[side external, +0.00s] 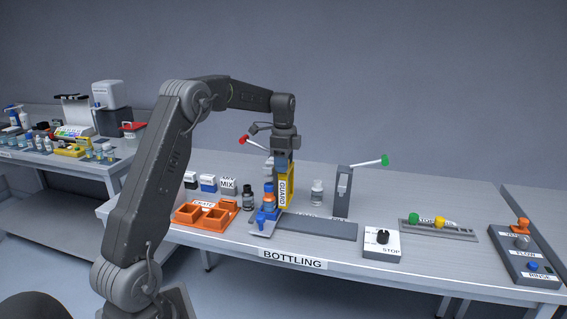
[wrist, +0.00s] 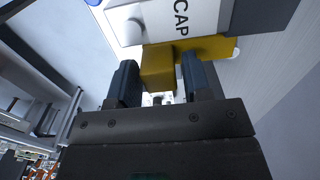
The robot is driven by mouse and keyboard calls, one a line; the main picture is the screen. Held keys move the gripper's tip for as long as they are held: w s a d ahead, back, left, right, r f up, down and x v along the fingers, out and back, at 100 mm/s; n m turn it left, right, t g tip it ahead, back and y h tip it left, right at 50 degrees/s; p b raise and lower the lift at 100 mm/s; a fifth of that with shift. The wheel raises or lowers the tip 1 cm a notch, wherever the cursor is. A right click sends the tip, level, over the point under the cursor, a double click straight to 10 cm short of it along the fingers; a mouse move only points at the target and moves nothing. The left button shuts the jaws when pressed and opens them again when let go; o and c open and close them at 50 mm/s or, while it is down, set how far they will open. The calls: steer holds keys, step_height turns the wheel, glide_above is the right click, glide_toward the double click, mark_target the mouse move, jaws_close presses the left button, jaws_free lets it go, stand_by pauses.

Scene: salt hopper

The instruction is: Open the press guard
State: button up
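The yellow press guard (side external: 283,190), labelled GUARD, stands upright at the press in the middle of the bottling bench. My gripper (side external: 284,158) is at the top of the guard, pointing down. In the wrist view, a yellow part of the guard (wrist: 158,68) sits between the two fingers of my gripper (wrist: 161,82), which look closed in on it. A grey and white block labelled CAP (wrist: 180,18) is right beyond the yellow part. My gripper hides much of the press in the side view.
A bottle with an orange cap (side external: 269,193) stands on a blue holder (side external: 263,226) beside the guard. A red-knobbed lever (side external: 246,141) is close left of my gripper. A grey post (side external: 343,192) with a green-knobbed lever stands to the right. An orange crate (side external: 207,214) is at left.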

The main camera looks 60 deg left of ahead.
steer(key=shift+o, duration=1)
step_height(320, 180, up, 14)
steer(key=shift+f, duration=0.1)
steer(key=s+a+f+t+h, duration=0.1)
steer(key=s+a+t+h, duration=0.2)
steer(key=s+a, duration=0.1)
steer(key=x, duration=1.4)
steer(key=shift+w+d+r, duration=0.1)
steer(key=shift+w+d, duration=0.1)
steer(key=shift+d, duration=0.05)
